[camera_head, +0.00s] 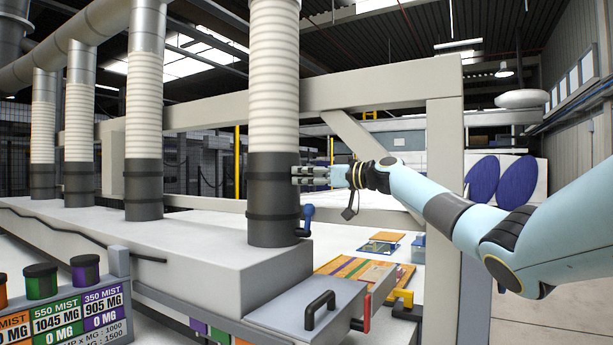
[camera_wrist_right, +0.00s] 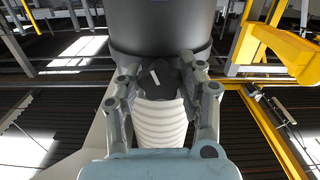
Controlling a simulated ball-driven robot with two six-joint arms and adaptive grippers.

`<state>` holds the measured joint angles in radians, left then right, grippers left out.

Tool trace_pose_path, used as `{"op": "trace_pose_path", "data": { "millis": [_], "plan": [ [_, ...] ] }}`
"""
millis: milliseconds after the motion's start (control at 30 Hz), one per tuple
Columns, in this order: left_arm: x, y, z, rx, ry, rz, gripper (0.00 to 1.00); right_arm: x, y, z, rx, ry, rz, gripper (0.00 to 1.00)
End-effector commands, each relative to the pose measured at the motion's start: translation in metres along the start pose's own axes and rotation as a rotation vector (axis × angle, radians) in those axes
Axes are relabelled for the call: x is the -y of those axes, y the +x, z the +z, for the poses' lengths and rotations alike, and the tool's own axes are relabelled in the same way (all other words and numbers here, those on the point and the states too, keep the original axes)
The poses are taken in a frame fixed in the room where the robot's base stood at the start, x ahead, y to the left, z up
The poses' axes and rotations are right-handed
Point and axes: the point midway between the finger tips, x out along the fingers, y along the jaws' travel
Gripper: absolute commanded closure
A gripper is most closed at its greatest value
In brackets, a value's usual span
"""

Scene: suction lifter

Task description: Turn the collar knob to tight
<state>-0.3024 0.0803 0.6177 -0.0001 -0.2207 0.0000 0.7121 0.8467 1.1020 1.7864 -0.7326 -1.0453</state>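The dark collar knob (camera_wrist_right: 158,78) shows in the right wrist view, on the dark grey collar (camera_wrist_right: 160,25) of a ribbed suction hose. Its short pale mark sits at a slant. My right gripper (camera_wrist_right: 160,68) has one finger on each side of the knob. I cannot tell whether the fingers press on it or stand just clear. In the head view my right gripper (camera_head: 306,175) reaches in from the right against the side of the collar (camera_head: 270,200), and its fingers hide the knob there. My left gripper is not in view.
A blue-handled lever (camera_head: 306,218) is low on the collar, just under my right gripper. A white beam frame (camera_head: 443,180) stands behind my right arm. A grey box with a black handle (camera_head: 318,308) and coloured panels (camera_head: 368,272) lie below. More hose columns (camera_head: 145,130) stand left.

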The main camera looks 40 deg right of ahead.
Motion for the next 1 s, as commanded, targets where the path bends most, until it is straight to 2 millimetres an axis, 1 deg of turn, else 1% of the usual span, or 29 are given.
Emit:
{"op": "trace_pose_path", "data": {
  "millis": [33, 200, 267, 467, 667, 867, 1000],
  "plan": [
    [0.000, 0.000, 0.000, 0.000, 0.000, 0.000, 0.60, 0.000, 0.000, 0.000, 0.000, 0.000, 0.000, 0.70],
    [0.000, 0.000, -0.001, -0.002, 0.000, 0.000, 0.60, 0.000, 0.000, 0.000, 0.000, 0.000, 0.000, 0.93],
    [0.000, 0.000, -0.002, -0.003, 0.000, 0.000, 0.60, 0.000, 0.000, 0.000, 0.000, 0.000, 0.000, 0.99],
    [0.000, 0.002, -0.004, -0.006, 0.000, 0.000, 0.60, 0.000, 0.000, 0.000, -0.001, 0.015, 0.001, 0.99],
    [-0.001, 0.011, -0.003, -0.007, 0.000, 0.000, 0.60, -0.001, 0.000, 0.001, -0.003, 0.087, 0.001, 0.99],
    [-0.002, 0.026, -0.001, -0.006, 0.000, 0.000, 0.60, -0.001, 0.000, 0.002, -0.003, 0.232, 0.000, 0.99],
    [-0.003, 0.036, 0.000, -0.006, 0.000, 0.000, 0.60, -0.001, 0.000, 0.002, -0.004, 0.362, 0.000, 0.99]
  ]
}}
